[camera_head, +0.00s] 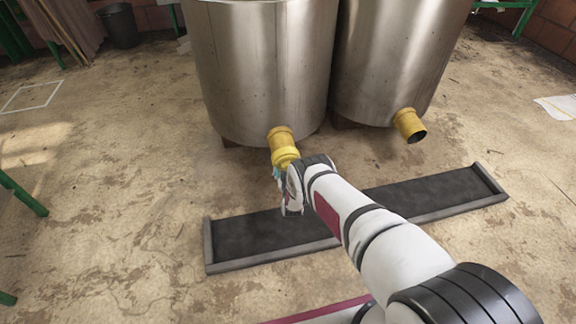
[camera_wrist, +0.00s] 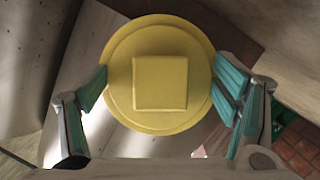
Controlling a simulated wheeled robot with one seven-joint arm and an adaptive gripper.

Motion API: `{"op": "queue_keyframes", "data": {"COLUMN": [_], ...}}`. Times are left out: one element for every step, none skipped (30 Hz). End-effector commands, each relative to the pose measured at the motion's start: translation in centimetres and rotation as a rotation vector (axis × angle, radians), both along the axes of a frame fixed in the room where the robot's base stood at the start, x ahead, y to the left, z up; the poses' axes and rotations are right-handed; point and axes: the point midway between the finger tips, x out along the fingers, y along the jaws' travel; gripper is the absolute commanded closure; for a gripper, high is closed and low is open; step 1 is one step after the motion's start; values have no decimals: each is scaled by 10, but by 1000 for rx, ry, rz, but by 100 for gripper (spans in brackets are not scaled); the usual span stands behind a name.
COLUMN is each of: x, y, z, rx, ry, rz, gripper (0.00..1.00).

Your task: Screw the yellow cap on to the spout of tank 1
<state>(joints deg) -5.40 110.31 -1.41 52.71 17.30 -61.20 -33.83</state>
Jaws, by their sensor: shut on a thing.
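The yellow cap (camera_wrist: 160,82) fills the middle of the wrist view, a round disc with a raised square boss facing the camera. My gripper (camera_wrist: 162,90) is shut on the cap, one teal-padded finger at each side of its rim. In the head view my gripper (camera_head: 281,176) is at the spout of the left tank. The cap (camera_head: 286,156) is at the mouth of that yellow spout (camera_head: 281,136), in line with it. I cannot tell whether the threads are engaged. The left steel tank (camera_head: 262,75) stands upright behind. Which tank is numbered 1 does not show.
A second steel tank (camera_head: 393,60) stands close on the right, with an open, uncapped yellow spout (camera_head: 409,124). A low dark trough (camera_head: 437,199) lies on the floor under my arm. Green metal legs (camera_head: 24,196) stand at the left edge. The floor at left is mostly clear.

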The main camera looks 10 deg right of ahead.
Motion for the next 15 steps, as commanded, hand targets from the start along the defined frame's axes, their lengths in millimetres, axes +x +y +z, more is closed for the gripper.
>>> {"op": "queue_keyframes", "data": {"x": [2, 2, 2, 2, 2, 2, 2, 2, 2, 2, 2, 2, 2, 2, 2], "y": [-1, -1, -1, -1, -1, -1, -1, -1, -1, -1, -1, -1, -1, -1, -1], "z": [2, 2, 2, 2, 2, 2, 2, 1, 1, 1, 1, 0, 0, 0, 0], "rx": [49, 82, 127, 159, 192, 237, 270, 303, 348, 381, 415, 460, 492, 521, 562], "ry": [0, 1, 1, 1, 0, 0, 0, -1, -2, -1, -1, -2, -1, -1, -3], "rz": [7, 12, 18, 23, 28, 34, 39, 43, 49, 55, 60, 66, 70, 74, 80], "gripper": [52, 52, 52, 52, 52, 52, 52, 52, 52, 52, 52, 52, 52, 52, 52]}}
